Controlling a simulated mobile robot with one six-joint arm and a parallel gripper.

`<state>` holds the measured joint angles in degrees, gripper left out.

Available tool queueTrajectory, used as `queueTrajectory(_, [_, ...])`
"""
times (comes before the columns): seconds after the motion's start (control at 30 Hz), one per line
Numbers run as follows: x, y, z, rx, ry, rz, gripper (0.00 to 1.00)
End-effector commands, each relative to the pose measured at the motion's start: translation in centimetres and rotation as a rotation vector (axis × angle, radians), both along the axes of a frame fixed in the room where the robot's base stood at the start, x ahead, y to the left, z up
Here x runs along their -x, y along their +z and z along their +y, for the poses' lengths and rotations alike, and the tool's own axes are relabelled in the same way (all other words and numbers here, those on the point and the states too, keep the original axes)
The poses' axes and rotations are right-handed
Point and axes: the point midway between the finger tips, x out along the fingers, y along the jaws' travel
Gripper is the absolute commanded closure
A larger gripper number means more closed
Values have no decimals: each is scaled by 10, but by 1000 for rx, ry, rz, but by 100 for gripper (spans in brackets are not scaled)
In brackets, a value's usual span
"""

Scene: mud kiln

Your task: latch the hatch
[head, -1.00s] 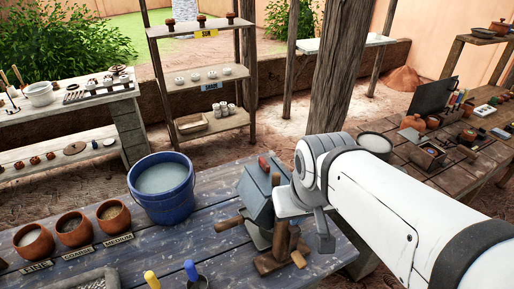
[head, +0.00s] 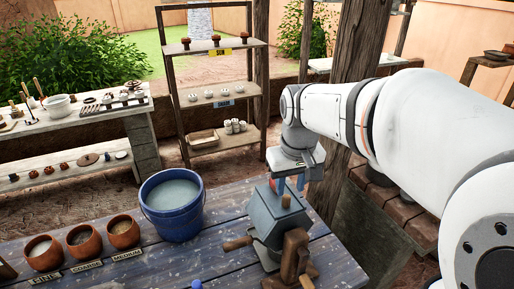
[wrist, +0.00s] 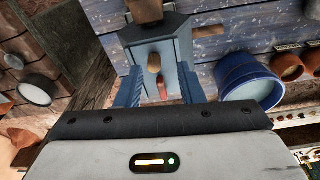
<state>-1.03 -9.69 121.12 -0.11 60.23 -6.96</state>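A grey-blue box-shaped machine (head: 276,219) with wooden handles stands on a wooden stand on the blue table. I take its box as the part with the hatch, but cannot tell whether the hatch is closed. A small red lever (head: 280,186) sticks up at its top; it also shows in the wrist view (wrist: 162,90). My gripper (head: 291,184) points down at the top of the machine. In the wrist view its blue fingers (wrist: 161,88) are wide apart, one on each side of the red lever, with nothing between them touching. The fingertips' exact height over the machine is unclear.
A blue bucket (head: 172,210) of greyish liquid stands left of the machine. Several clay bowls (head: 82,240) with labels stand further left on the blue table (head: 200,262). A wooden post (head: 352,120) rises behind my arm. Shelves (head: 214,90) stand at the back.

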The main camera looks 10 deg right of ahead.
Motion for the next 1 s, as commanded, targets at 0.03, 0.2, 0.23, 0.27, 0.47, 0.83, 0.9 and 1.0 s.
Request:
queueTrajectory(0.03, [-21, 1, 1, 2, 18, 24, 65])
queueTrajectory(0.2, [-75, -2, 6, 8, 77, 92, 65])
queueTrajectory(0.23, [-82, -4, 6, 8, 86, 103, 65])
queueTrajectory(0.27, [-89, -5, 7, 9, 94, 111, 65])
queueTrajectory(0.47, [-115, -12, 10, 10, 124, 143, 65])
queueTrajectory(0.83, [-116, -57, 10, 10, 127, 150, 65])
queueTrajectory(0.9, [-116, -67, 10, 10, 127, 150, 65])
queueTrajectory(1.0, [-116, -79, 11, 10, 128, 149, 65])
